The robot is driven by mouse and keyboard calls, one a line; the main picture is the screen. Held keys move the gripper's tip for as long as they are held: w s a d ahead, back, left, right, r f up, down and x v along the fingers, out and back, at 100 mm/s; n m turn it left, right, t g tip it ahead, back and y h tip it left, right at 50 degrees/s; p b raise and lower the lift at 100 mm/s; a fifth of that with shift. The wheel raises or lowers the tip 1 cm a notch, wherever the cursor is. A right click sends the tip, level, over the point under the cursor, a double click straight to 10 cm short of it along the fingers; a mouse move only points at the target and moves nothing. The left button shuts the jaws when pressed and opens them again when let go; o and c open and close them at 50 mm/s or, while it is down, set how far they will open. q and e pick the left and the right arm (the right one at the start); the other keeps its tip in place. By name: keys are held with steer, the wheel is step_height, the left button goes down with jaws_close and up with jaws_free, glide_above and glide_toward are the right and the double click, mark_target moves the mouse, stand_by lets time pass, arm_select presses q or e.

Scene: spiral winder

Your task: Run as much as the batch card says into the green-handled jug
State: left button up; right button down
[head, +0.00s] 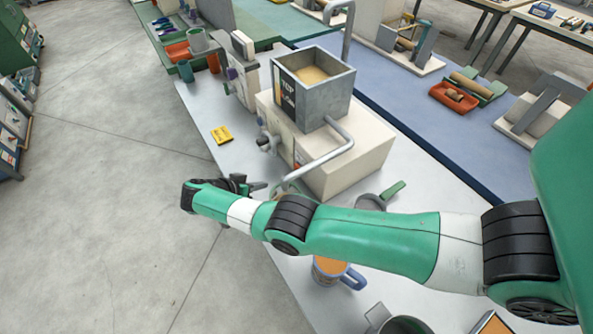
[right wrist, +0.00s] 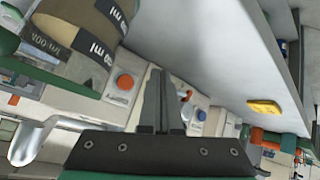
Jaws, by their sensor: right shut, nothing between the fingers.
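The green-handled jug (head: 393,189) is grey and stands on the pale bench right of the dispenser (head: 335,150), partly hidden by my right arm. The dispenser has a grey hopper (head: 322,97) holding tan material and a bent grey pipe (head: 325,158). My right gripper (head: 260,186) is shut and empty in front of the dispenser. My left gripper is out of view.
A blue-handled mug (head: 333,270) with orange contents stands below my right arm. A grey container (head: 402,325) is cut off at the bottom edge. A white device (head: 243,75) and a red tray (head: 178,52) stand farther back. Bench around the yellow card is clear.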

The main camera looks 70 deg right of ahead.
mark_target(297, 168)
steer(key=shift+s+d+r, duration=0.1)
steer(key=shift+d+r, duration=0.05)
steer(key=s+d+p, duration=0.2)
steer(key=p, duration=0.1)
steer(key=s+d+p, duration=0.2)
steer(key=d+p, duration=0.1)
steer(key=p, duration=0.1)
steer(key=shift+s+d+r, duration=0.1)
steer(key=shift+s+d, duration=0.1)
steer(key=shift+s, duration=0.2)
steer(key=shift+s+d+p, duration=0.35)
steer(key=shift+d, duration=0.1)
steer(key=shift+f, duration=0.25)
steer(key=shift+s+d, duration=0.1)
stand_by(0.9)
steer(key=shift+s+d+r+p, duration=0.1)
steer(key=shift+d+p, duration=0.05)
steer(key=shift+p, duration=0.15)
steer(key=shift+s+d, duration=0.1)
steer(key=shift+d, duration=0.05)
